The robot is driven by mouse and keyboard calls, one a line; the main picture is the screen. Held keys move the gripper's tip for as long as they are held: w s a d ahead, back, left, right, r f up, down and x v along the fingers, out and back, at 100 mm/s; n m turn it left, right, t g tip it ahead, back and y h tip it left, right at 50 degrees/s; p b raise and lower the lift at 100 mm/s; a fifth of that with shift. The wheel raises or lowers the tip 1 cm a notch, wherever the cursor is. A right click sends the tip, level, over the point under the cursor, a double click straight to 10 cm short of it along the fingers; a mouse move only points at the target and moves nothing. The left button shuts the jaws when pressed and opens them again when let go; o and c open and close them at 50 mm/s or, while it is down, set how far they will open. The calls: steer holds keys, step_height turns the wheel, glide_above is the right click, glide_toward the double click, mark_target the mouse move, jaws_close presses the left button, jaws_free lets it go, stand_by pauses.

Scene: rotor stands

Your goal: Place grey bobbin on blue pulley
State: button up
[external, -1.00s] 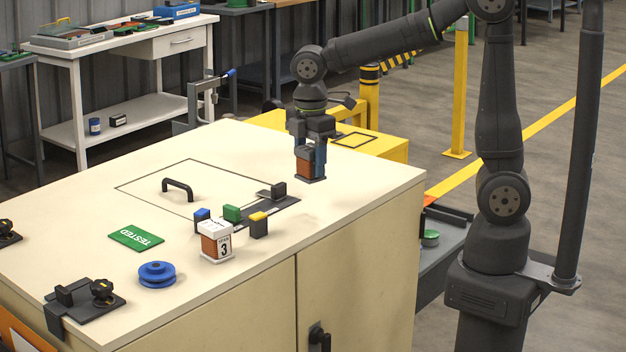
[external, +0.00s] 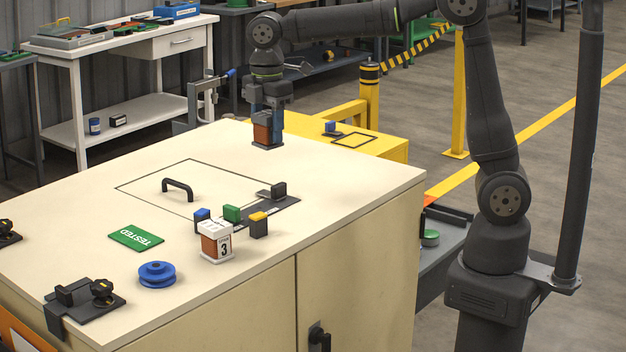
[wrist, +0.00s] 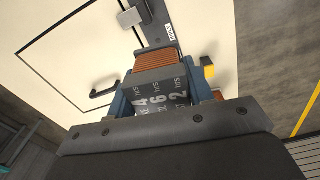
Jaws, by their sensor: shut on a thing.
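My gripper (external: 267,118) is shut on the grey bobbin (external: 267,131), which has an orange-brown winding between dark grey flanges. The bobbin is upright near the back corner of the cream cabinet top, and its exact height above it is hard to judge. In the wrist view the bobbin (wrist: 155,75) sits between my blue fingers, with white numbers on its grey flange. The blue pulley (external: 157,275) lies flat near the cabinet's front left edge, well away from my gripper. The pulley does not show in the wrist view.
A white-flanged bobbin marked 3 (external: 215,242) stands right of the pulley, beside blue, green and yellow-topped blocks (external: 258,225). A black handle (external: 177,188) rises from the cabinet top. A green TESTED plate (external: 136,237) and a black clamp (external: 85,295) flank the pulley.

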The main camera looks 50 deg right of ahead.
steer(key=w+a, duration=0.2)
steer(key=a, duration=1)
steer(key=n, duration=0.2)
glide_above(156, 265)
steer(key=f, duration=0.6)
steer(key=shift+w+d+f, duration=0.1)
steer(key=shift+d+f, duration=0.1)
steer(key=shift+f, duration=0.1)
steer(key=shift+a+f, duration=0.25)
steer(key=shift+f, duration=1.9)
steer(key=o, duration=0.7)
steer(key=shift+f, duration=0.2)
steer(key=o, duration=0.5)
steer(key=shift+c, duration=0.2)
